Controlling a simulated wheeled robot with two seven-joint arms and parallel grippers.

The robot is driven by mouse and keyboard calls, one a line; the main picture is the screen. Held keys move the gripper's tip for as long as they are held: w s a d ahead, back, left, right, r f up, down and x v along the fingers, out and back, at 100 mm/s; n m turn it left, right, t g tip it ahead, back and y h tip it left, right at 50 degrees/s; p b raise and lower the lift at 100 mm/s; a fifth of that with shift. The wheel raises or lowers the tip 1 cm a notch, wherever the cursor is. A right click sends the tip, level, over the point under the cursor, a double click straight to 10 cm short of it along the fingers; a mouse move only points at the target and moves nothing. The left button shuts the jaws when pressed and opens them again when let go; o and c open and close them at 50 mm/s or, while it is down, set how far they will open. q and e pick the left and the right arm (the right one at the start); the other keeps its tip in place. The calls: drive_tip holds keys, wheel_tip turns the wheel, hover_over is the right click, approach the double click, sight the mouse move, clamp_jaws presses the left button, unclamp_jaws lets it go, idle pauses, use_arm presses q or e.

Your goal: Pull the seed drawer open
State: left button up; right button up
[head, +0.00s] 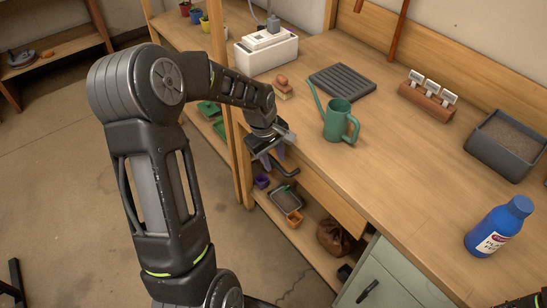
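The drawer (325,200) is a wooden front under the bench top, with a dark bar handle (287,170) near its left end. I cannot see its inside; it looks flush under the bench edge. My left gripper (272,159) is at the bench's front edge, just left of the handle and close to it. Its two fingers point down and stand apart, with nothing visible between them. Whether a finger touches the handle I cannot tell.
On the bench (400,190) stand a green watering can (338,122), a black ridged tray (342,82), a blue bottle (497,228) and a soil tub (506,143).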

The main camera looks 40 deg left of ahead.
use_arm(q)
clamp_jaws()
idle(0.3)
idle(1.1)
